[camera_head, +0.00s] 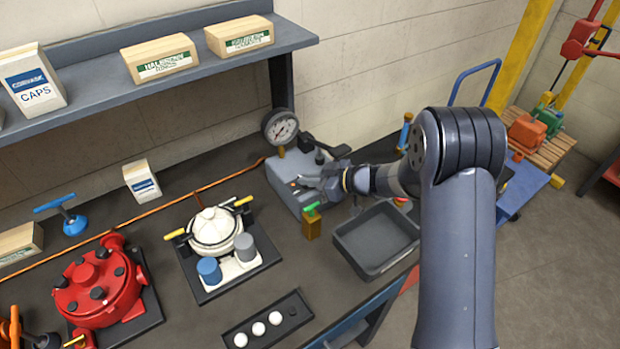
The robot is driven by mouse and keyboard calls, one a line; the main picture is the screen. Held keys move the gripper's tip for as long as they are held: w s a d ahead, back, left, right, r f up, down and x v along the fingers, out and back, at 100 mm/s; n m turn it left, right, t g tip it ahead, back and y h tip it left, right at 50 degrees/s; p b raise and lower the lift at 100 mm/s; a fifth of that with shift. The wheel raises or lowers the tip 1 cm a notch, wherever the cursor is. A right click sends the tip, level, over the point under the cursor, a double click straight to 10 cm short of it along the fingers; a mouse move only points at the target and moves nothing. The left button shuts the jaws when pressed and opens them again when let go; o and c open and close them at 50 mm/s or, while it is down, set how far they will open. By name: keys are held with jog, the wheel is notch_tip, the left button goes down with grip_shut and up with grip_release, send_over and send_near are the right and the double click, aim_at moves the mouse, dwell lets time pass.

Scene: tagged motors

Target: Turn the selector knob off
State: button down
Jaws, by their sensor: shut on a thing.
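A grey box (283,187) stands on the dark bench beside a round pressure gauge (281,127). My gripper (312,183) reaches in from the right and is shut at the front top of this box. The selector knob is not clearly seen; my fingers cover the spot they close on, so its pointing direction cannot be told. A black lever-like part (322,150) stands on the box's back right, behind my gripper.
A small brass block with a green handle (312,222) stands just below my gripper. A grey tray (378,240) lies to its right. A white pot-like motor (213,229) and a red motor (99,288) sit to the left. A shelf (110,75) hangs above.

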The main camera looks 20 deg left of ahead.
jog(key=c, duration=1.5)
grip_release()
jog(key=b+v, duration=0.2)
jog(key=v, duration=0.8)
jog(key=shift+d+r, duration=0.15)
jog(key=shift+d, duration=0.2)
